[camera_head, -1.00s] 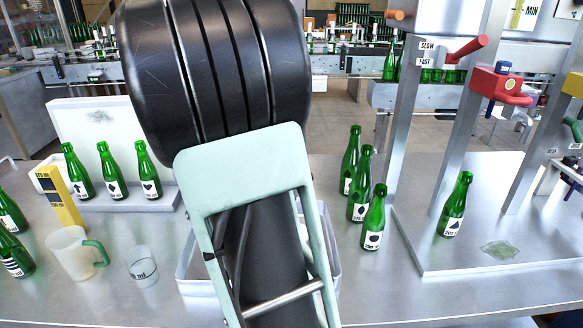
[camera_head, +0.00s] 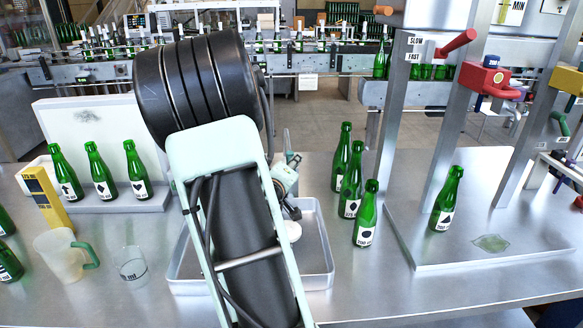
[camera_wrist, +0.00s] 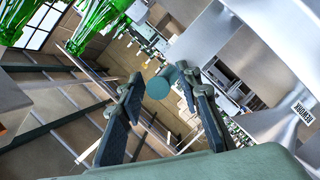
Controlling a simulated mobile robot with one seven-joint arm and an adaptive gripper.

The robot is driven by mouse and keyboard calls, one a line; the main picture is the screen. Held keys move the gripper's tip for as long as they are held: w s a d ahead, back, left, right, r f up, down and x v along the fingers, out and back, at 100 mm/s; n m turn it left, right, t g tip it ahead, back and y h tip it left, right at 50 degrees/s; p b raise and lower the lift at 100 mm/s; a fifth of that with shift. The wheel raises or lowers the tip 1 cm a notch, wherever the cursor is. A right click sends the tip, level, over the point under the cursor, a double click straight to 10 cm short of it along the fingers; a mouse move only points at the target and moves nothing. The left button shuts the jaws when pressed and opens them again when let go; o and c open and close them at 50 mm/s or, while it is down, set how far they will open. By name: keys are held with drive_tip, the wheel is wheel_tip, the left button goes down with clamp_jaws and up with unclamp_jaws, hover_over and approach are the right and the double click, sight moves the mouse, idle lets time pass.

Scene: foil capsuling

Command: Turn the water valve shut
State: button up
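I cannot make out a part that is clearly the water valve in either view. My gripper (camera_wrist: 162,84) is open in the wrist view, with its two dark fingers well apart. A round blue-green piece (camera_wrist: 157,88) shows between the fingers; I cannot tell whether it lies between them or beyond. In the head view my gripper is largely hidden behind my own arm, above the grey tray. A red lever (camera_head: 457,41) sticks out from a metal post beside a SLOW/FAST label (camera_head: 414,49); I cannot tell whether it belongs to the valve.
A shallow grey tray (camera_head: 318,279) lies under my arm. Several green bottles (camera_head: 365,214) stand right of it, others (camera_head: 137,170) on a white stand at left. A jug (camera_head: 62,256) and glass (camera_head: 131,266) stand front left. A red clamp (camera_head: 489,80) is at right.

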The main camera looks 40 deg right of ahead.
drive_tip(key=shift+c, duration=0.7)
clamp_jaws()
